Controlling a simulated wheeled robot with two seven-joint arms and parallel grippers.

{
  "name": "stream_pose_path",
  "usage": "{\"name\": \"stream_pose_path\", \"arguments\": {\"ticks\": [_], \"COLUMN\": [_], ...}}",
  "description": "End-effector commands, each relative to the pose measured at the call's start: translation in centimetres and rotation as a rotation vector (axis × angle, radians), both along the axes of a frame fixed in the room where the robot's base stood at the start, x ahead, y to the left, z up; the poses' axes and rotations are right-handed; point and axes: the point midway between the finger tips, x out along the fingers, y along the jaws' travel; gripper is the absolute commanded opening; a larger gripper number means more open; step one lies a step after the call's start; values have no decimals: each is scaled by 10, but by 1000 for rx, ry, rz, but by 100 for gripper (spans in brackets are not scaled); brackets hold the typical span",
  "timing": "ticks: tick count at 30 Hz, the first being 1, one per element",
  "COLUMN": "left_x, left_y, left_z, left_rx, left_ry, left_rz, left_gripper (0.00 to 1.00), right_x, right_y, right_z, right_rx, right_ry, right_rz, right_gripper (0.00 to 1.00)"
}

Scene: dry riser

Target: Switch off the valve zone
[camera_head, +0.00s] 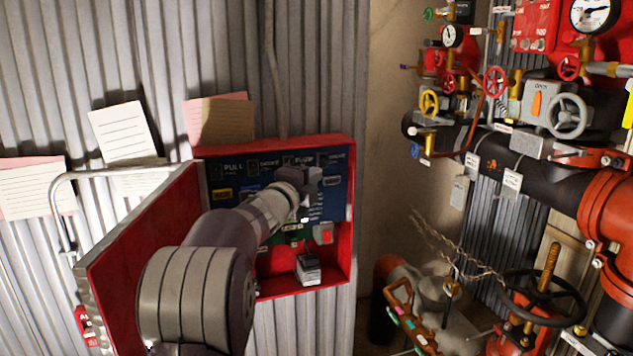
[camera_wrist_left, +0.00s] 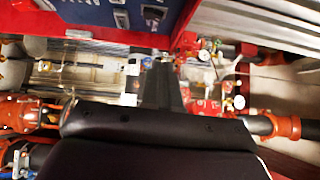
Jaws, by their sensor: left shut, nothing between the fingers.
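The red alarm panel box (camera_head: 352,240) is fixed to the corrugated wall with its red door (camera_head: 130,240) swung open to the left. Its blue face (camera_head: 335,200) carries labelled rows at the top, among them PULL and SMOKE; the last label at the right is too small to read surely. My left arm reaches across the box, and my left gripper (camera_head: 306,190) is at the blue face, shut and empty. It hides the middle of the face. In the left wrist view the shut gripper (camera_wrist_left: 162,85) points toward the panel's edge, with the blue face (camera_wrist_left: 90,10) above it. My right gripper is not in view.
A red switch (camera_head: 323,234) and a small grey box (camera_head: 308,270) sit low in the panel. Paper notes (camera_head: 125,135) hang on the wall. Pipes, gauges and handwheels (camera_head: 568,115) crowd the right side. A large black handwheel (camera_head: 545,298) stands at lower right.

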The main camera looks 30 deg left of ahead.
Motion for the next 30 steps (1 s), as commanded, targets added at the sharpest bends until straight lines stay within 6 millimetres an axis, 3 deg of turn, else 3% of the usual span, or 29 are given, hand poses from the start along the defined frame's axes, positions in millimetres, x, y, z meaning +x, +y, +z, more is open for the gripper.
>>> {"name": "stream_pose_path", "arguments": {"ticks": [3, 9, 30], "left_x": [-25, -49, -54], "left_y": [-1, -3, 2], "left_z": [-4, -1, -5], "left_rx": [-1, -1, -62], "left_ry": [2, 3, 17], "left_rz": [2, 0, 27], "left_gripper": [0, 0, 0], "right_x": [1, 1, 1], "right_y": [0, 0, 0], "right_z": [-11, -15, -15], "right_rx": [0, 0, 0], "right_ry": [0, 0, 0], "right_rz": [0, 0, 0], "right_gripper": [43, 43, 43]}}
